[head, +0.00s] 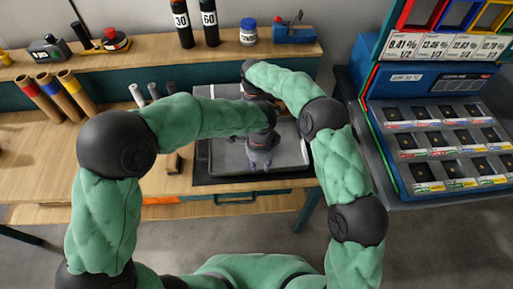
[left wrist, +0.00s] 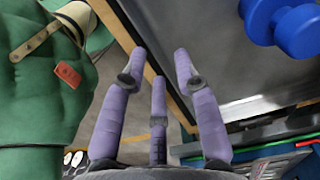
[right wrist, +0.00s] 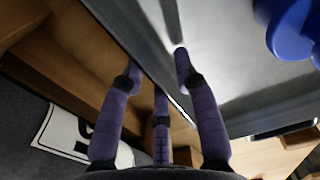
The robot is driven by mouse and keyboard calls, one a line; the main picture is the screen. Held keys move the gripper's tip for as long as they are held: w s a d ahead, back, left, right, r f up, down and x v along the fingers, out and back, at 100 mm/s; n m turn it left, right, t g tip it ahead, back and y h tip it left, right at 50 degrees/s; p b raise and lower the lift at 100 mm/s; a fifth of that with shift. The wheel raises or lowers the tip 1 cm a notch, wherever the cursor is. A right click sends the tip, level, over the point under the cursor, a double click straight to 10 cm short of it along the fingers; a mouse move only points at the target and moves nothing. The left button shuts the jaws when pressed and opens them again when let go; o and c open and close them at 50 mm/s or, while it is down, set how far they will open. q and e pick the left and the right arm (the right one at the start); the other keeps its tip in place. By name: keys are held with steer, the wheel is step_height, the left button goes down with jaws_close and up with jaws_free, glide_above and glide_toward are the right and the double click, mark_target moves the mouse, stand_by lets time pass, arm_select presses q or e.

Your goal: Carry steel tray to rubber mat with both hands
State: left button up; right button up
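The grey steel tray (head: 225,160) lies on the bench below my crossed arms, with a dark edge, perhaps the rubber mat (head: 208,182), showing along its near side. My left gripper (head: 262,163) points down at the tray's near side. In the left wrist view the tray wall (left wrist: 235,70) runs by its spread purple fingers. My right gripper is hidden behind my left arm in the head view. In the right wrist view its fingers (right wrist: 158,70) are spread at the rim of the tray (right wrist: 215,60). I cannot tell whether either gripper touches the tray.
A blue dumbbell-shaped thing (left wrist: 282,22) shows over the tray in the wrist views. Cardboard tubes (head: 50,95) stand at the left. Bottles and a blue tool (head: 293,33) stand on the back shelf. A blue display rack (head: 430,130) stands at the right.

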steer(key=shift+r, duration=0.1)
arm_select(q)
step_height(320, 180, up, 9)
arm_select(e)
step_height(320, 180, up, 12)
stand_by(0.6)
stand_by(0.5)
